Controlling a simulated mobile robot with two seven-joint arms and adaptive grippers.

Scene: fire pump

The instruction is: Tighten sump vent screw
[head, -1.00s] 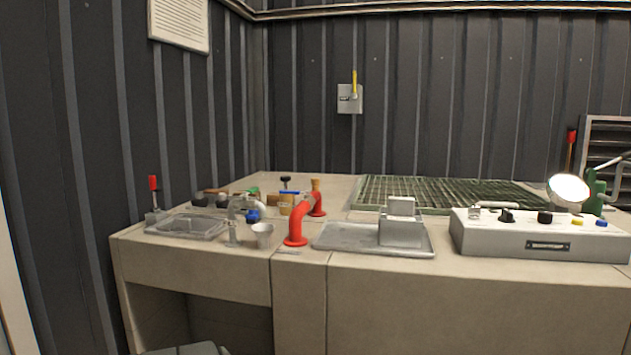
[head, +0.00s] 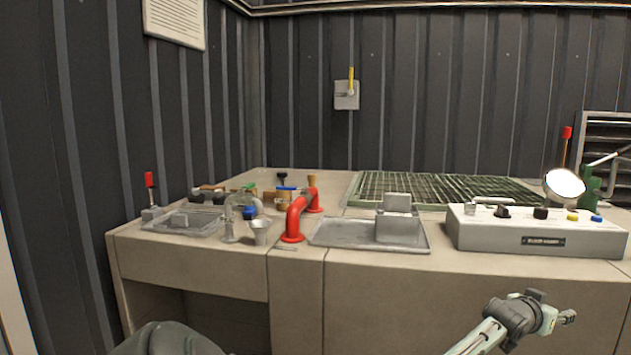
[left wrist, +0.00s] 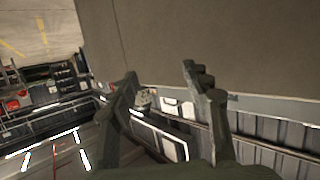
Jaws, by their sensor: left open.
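I cannot single out the sump vent screw. On the left of the bench stand small fittings: a clear-lidded tray (head: 185,222), a grey curved pipe (head: 231,220), a small metal cup (head: 261,232) and a red bent pipe (head: 294,222).
The bench (head: 470,300) carries a metal tray (head: 345,234) with a grey block, a green grating (head: 440,190) and a grey control box (head: 535,235) with a round lamp. A red-handled lever (head: 149,180) stands at the left. A wall switch (head: 346,96) hangs behind.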

